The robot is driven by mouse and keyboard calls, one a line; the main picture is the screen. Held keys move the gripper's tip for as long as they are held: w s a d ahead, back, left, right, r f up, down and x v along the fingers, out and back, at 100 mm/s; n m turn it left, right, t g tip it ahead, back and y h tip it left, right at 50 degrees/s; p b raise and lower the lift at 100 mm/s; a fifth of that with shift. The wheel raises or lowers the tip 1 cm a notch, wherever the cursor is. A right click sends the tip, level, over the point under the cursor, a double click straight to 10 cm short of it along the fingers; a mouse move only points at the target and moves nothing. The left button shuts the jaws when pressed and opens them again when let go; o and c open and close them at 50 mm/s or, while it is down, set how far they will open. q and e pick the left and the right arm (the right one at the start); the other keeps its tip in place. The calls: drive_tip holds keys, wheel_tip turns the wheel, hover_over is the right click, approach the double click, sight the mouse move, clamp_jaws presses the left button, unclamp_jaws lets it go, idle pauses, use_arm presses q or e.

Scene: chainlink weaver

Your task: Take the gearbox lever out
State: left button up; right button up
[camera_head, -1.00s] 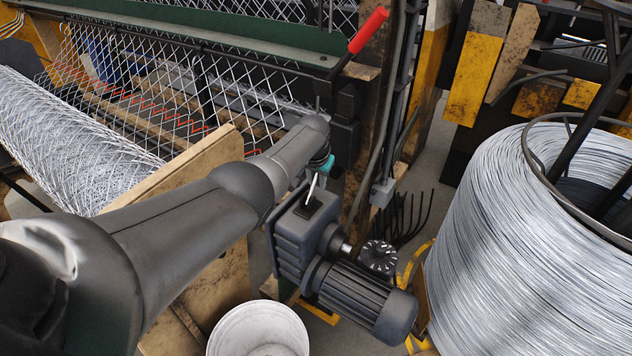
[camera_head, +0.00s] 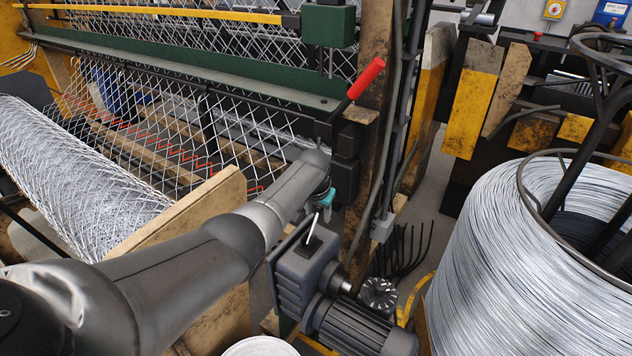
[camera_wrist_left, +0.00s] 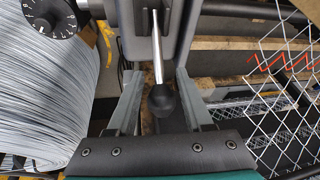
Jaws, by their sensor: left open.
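The gearbox lever (camera_head: 313,228) is a thin silver rod rising from a black base on top of the dark grey gearbox (camera_head: 296,281). In the left wrist view the lever (camera_wrist_left: 157,50) ends in a black knob (camera_wrist_left: 162,100). My left gripper (camera_head: 324,204) is close to the lever's upper end in the head view. In the left wrist view its two grey fingers (camera_wrist_left: 160,90) are open, with the knob between them in the picture and a gap on each side. The knob is hidden in the head view. My right gripper is not in view.
A motor (camera_head: 355,328) and a numbered dial (camera_head: 378,294) adjoin the gearbox. A large wire coil (camera_head: 500,270) stands at right. Chain-link mesh (camera_head: 150,125) and a mesh roll (camera_head: 75,175) are at left. A red-handled lever (camera_head: 366,77) stands above. A white bucket (camera_head: 262,347) is below.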

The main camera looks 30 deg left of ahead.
use_arm(q)
drive_tip(key=p+v, duration=0.5)
drive_tip(key=v, duration=0.6)
drive_tip(key=shift+s+r, duration=0.15)
drive_tip(key=shift+r, duration=0.1)
